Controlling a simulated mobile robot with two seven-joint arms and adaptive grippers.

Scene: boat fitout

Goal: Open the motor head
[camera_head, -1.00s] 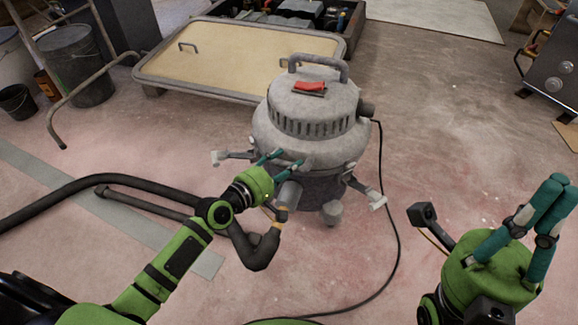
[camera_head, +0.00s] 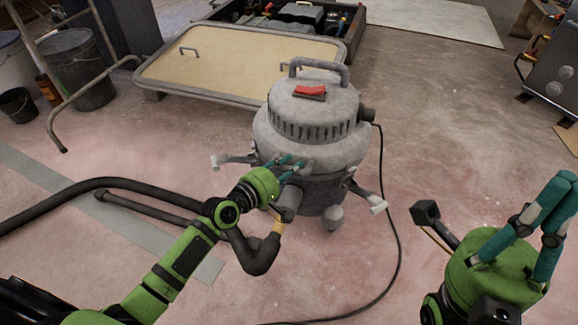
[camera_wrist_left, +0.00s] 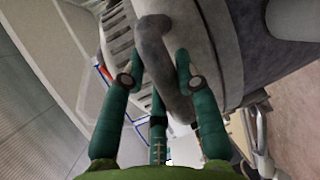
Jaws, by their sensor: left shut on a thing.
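The grey motor head (camera_head: 312,105) sits on top of a round vacuum canister (camera_head: 325,188), with a red switch (camera_head: 309,91) and a carrying handle (camera_head: 320,69). It looks seated on the canister. My left gripper (camera_head: 296,163) is at the front of the vacuum, just below the motor head's rim. In the left wrist view, its teal fingers (camera_wrist_left: 160,85) are on either side of a grey curved bar (camera_wrist_left: 158,60) beside the vents and are shut on it. Its contact points are partly hidden. My right gripper (camera_head: 562,192) is raised at the right, away from the vacuum; its finger gap is unclear.
A black hose (camera_head: 110,184) lies on the floor at the left and reaches the canister front. A thin cord (camera_head: 398,235) curves along the right. A framed tan panel (camera_head: 225,65) lies behind the vacuum. Open floor (camera_head: 450,130) is at the right.

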